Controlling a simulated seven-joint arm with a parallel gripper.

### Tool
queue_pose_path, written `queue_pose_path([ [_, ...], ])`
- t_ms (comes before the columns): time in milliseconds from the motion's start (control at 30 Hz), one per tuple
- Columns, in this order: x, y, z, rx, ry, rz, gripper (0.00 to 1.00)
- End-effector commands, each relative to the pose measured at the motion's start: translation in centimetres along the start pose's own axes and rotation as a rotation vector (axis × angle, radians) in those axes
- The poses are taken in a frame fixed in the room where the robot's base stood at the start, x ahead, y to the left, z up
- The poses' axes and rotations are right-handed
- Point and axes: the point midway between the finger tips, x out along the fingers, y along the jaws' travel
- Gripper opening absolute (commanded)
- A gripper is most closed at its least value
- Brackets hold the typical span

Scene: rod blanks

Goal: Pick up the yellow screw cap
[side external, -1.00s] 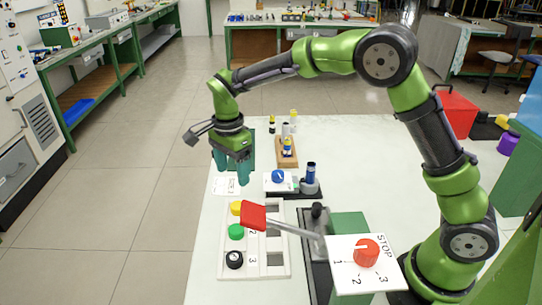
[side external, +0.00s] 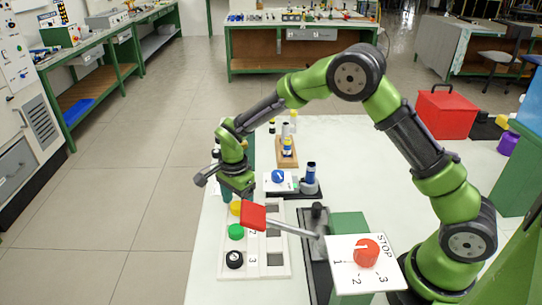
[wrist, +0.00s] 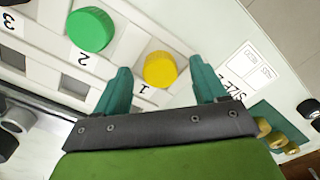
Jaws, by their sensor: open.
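The yellow screw cap (wrist: 160,69) sits at the place marked 1 on a white panel (side external: 282,272). In the wrist view it lies between and just beyond the two green fingers of my gripper (wrist: 160,88), which is open and empty. In the side view the yellow cap (side external: 235,208) shows partly, just below my gripper (side external: 236,192). The fingers are partly hidden there. A green cap (side external: 236,232) sits at place 2 and a black cap (side external: 234,259) at place 3 on the same panel.
A lever with a red handle (side external: 252,217) reaches over the panel close to the yellow cap. A white box with a red dial (side external: 366,253) stands at the front right. A blue knob (side external: 278,176) and a blue-topped cylinder (side external: 310,178) stand behind the panel.

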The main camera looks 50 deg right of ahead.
Motion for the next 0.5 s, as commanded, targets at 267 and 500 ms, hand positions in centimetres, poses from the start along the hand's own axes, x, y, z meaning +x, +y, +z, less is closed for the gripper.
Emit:
queue_pose_path([
  [267,-0.04,-0.01,-0.01,0.0,0.0,0.0,0.44],
  [500,-0.06,-0.01,-0.01,-0.001,0.0,0.0,0.12],
])
